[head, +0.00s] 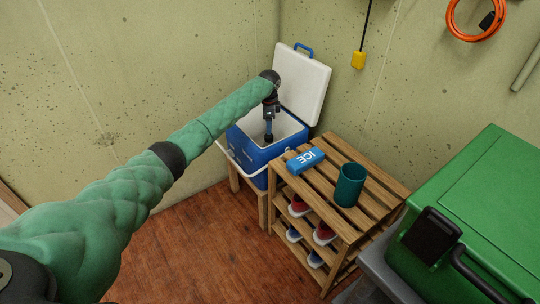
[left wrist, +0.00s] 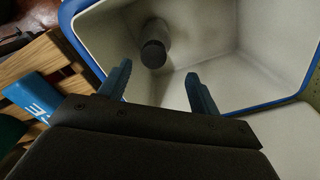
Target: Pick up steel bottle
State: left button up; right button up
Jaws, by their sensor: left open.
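A blue cooler (head: 262,153) with a white inside stands open in the corner, its white lid (head: 302,82) tipped up behind. In the left wrist view a grey bottle with a dark cap (left wrist: 154,53) stands inside the cooler (left wrist: 222,40); it is likely the steel bottle. In the head view I cannot make it out. My left gripper (head: 268,136) reaches down into the cooler's opening. In the left wrist view its blue fingers (left wrist: 158,72) are spread and empty, with the bottle beyond them, apart from both. My right gripper is not in view.
A slatted wooden rack (head: 330,165) to the right of the cooler bears a blue ice pack (head: 305,160) and a teal cup (head: 349,185), with shoes below. A green chest (head: 480,205) stands at the right. The floor (head: 205,245) in front is clear.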

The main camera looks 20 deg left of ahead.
aim_at(269, 136)
pick_arm(q)
jog(key=shift+d+m, duration=0.1)
jog(key=shift+m, duration=0.9)
jog(key=shift+f, duration=0.15)
jog(key=shift+s+f, duration=0.15)
jog(key=shift+f, duration=1.1)
jog(key=shift+s+f, duration=0.2)
jog(key=shift+f, duration=1.1)
jog(key=shift+s+f, duration=0.15)
jog(key=shift+f, duration=1.1)
jog(key=shift+r, duration=0.1)
grip_shut()
